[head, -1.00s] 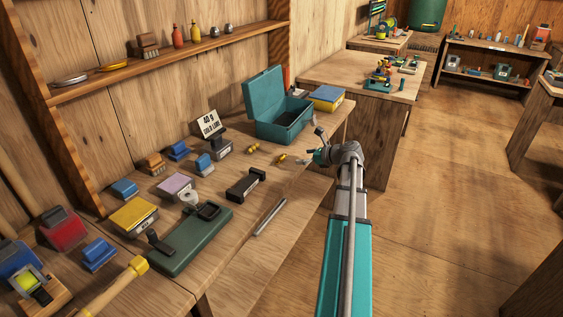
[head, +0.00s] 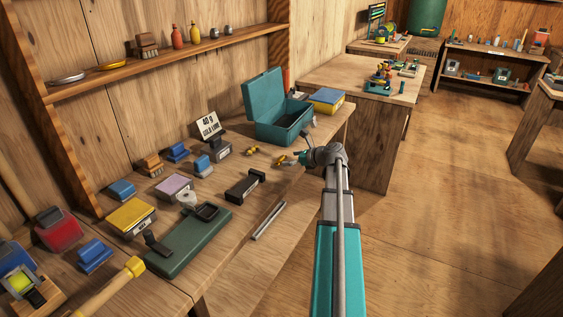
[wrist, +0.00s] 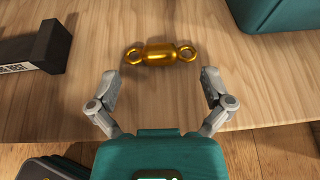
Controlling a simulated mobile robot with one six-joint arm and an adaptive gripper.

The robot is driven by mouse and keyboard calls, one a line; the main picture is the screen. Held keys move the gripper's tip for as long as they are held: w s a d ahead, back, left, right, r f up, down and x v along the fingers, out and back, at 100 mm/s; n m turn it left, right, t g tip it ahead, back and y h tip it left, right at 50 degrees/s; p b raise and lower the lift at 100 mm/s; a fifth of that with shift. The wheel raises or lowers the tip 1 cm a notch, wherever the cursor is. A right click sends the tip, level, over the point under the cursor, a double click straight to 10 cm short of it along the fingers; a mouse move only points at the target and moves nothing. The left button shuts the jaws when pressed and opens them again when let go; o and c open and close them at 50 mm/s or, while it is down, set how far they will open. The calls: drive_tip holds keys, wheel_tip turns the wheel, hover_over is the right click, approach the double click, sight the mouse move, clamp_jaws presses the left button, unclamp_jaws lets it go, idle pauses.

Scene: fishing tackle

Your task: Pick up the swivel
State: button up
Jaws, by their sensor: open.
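The swivel (wrist: 158,55) is a gold barrel with a ring at each end. It lies flat on the wooden bench (wrist: 250,85) in the wrist view, just beyond my fingertips and roughly centred between them. My gripper (wrist: 160,80) is open and empty, with one grey finger on each side. In the head view my gripper (head: 303,157) is over the front edge of the bench. A small gold piece (head: 283,160) beside it there looks like the swivel, and another small gold piece (head: 251,150) lies further left.
A black block (wrist: 35,52) with a white label lies left of the swivel. The open teal tackle box (head: 280,127) stands behind my gripper, and its corner shows in the wrist view (wrist: 275,12). Blue, yellow and purple boxes and a green tray (head: 185,250) fill the bench's left part.

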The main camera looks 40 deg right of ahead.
sight(282, 158)
drive_tip(key=shift+b+x, duration=0.65)
drive_tip(key=shift+x, duration=1.4)
drive_tip(key=c, duration=0.9)
drive_tip(key=shift+r, duration=0.15)
wheel_tip(282, 158, up, 3)
drive_tip(key=p, duration=0.3)
drive_tip(key=s+d+r+p, duration=0.1)
drive_tip(key=s+r+p, duration=0.8)
drive_tip(key=s, duration=0.5)
drive_tip(key=shift+d+r+p, duration=0.25)
drive_tip(key=shift+r+p, duration=0.1)
drive_tip(key=shift+p, duration=0.2)
